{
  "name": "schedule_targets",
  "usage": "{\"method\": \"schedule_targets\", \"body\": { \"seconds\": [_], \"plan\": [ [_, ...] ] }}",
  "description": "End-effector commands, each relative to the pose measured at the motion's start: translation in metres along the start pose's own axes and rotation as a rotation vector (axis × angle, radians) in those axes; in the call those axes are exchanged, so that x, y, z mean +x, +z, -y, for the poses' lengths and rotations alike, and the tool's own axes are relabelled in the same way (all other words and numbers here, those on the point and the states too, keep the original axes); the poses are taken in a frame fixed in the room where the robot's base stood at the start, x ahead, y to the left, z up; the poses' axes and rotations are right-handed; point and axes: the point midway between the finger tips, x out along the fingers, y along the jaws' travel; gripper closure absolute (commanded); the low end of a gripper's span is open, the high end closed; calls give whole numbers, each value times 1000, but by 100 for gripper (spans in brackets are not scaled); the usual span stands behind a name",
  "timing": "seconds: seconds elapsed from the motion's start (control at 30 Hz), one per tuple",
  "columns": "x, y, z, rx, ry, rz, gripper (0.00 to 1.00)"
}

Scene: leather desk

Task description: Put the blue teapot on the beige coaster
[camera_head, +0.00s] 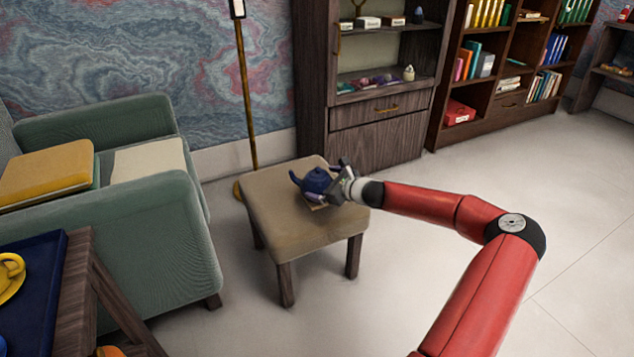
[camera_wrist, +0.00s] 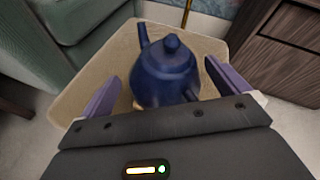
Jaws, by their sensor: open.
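The blue teapot (camera_head: 316,180) stands upright on a tan padded stool (camera_head: 275,210), near its right side. It also fills the middle of the wrist view (camera_wrist: 168,72), spout toward the upper left. My gripper (camera_head: 324,184) is open, with one purple finger on each side of the teapot. In the wrist view a gap shows between the left finger and the teapot, and the right finger is close to its side. A thin beige edge (camera_head: 318,207) shows under the teapot and gripper, perhaps the beige coaster; most of it is hidden.
A green armchair (camera_head: 160,225) with a yellow cushion (camera_head: 48,172) stands left of the stool. A floor lamp pole (camera_head: 245,90) and a dark wood cabinet (camera_head: 380,140) are behind it. A table with a blue tray (camera_head: 40,290) is at the lower left. The stool's left half is bare.

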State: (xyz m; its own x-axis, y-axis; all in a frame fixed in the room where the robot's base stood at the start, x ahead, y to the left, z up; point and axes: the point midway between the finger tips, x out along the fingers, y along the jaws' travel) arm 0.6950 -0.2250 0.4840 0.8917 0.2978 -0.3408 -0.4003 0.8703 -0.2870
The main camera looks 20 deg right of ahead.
Motion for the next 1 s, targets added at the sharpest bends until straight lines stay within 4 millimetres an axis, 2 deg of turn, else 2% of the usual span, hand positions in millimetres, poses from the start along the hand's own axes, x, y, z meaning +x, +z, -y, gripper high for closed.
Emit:
{"method": "schedule_targets", "body": {
  "seconds": [0.1, 0.3, 0.47, 0.53, 0.57, 0.67, 0.77, 0.8, 0.9, 1.0],
  "plan": [
    [-29, -1, 1, -1, -2, -2, 0],
    [-63, 0, 1, 0, -2, -1, 0],
    [-74, 1, -2, -9, 6, -3, 0],
    [-71, 5, -14, -52, 35, -14, 0],
    [-68, 8, -22, -85, 57, -22, 0],
    [-54, 20, -64, -260, 172, -63, 0],
    [-48, 31, -118, -504, 328, -115, 0],
    [-49, 34, -138, -608, 392, -135, 0],
    [-59, 43, -180, -855, 540, -179, 0],
    [-78, 53, -211, -1090, 672, -215, 0]
  ]
}}
